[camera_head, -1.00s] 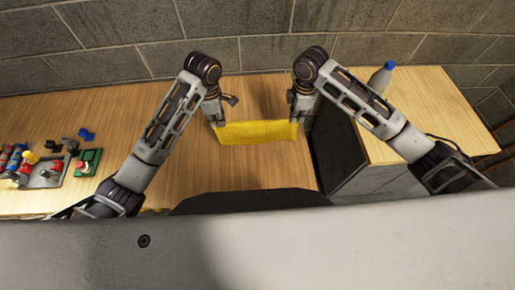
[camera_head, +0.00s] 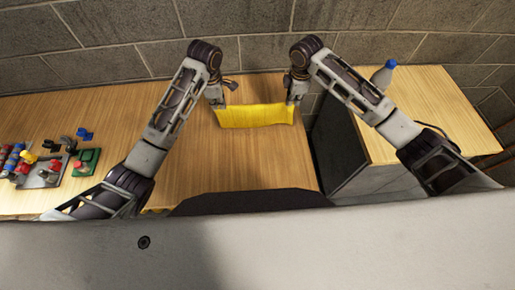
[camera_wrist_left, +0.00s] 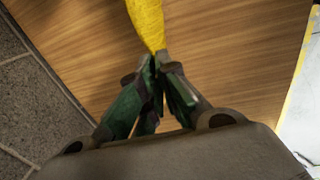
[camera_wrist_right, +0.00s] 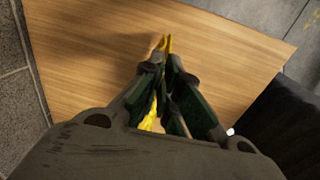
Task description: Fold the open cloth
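A yellow cloth (camera_head: 256,116) hangs between my two grippers at the far part of the wooden table. My left gripper (camera_head: 218,104) is at its far left corner. In the left wrist view the fingers (camera_wrist_left: 158,62) are closed on the cloth (camera_wrist_left: 147,22). My right gripper (camera_head: 293,101) is at its far right corner. In the right wrist view the fingers (camera_wrist_right: 164,62) are closed with yellow cloth (camera_wrist_right: 167,43) between their tips. Whether the cloth's lower edge touches the table I cannot tell.
The wooden table (camera_head: 240,165) is clear in front of the cloth. A board with coloured parts (camera_head: 45,172) and small loose parts lies at the left. A bottle with a blue cap (camera_head: 383,75) stands on a separate wooden-topped unit (camera_head: 440,105) at the right. A block wall (camera_head: 260,55) is behind.

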